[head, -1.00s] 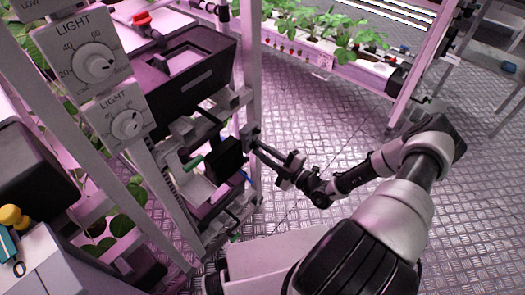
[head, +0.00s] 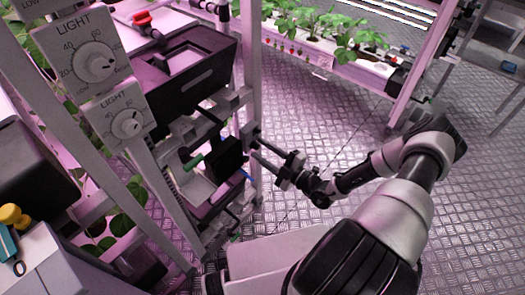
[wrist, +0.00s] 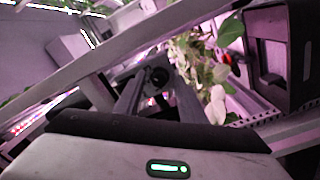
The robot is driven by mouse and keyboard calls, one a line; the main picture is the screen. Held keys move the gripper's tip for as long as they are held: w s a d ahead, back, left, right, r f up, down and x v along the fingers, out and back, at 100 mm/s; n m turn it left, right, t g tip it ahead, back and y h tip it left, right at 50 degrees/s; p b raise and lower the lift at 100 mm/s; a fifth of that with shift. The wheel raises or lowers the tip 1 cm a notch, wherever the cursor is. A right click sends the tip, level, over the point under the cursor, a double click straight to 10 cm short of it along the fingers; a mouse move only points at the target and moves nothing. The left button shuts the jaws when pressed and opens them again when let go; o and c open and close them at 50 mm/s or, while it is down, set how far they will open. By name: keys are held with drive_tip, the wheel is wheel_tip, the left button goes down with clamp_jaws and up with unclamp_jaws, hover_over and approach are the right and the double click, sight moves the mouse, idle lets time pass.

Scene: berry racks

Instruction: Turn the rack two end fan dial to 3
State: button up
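My gripper (head: 257,147) is at the end of the rack beside a pale post. Its two dark fingers are apart and point left toward a small dark round knob (head: 249,132) on the rack's end, likely the fan dial. In the wrist view the fingers (wrist: 158,92) reach forward, with a dark round knob (wrist: 158,77) between or just beyond their tips. I cannot tell whether they touch it. No fan label, scale or pointer of this knob can be read in either view.
Two plates marked LIGHT, with an upper dial (head: 97,63) and a lower dial (head: 128,124), are at the left. A black bin (head: 190,75) sits in the rack. Another rack with a plant trough (head: 350,68) stands behind. The metal floor (head: 310,115) between is clear.

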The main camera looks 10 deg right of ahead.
drive_tip(key=p+v, duration=0.1)
drive_tip(key=v, duration=1.6)
drive_tip(key=shift+d+p, duration=0.15)
drive_tip(key=shift+p, duration=0.25)
drive_tip(key=shift+s, duration=0.1)
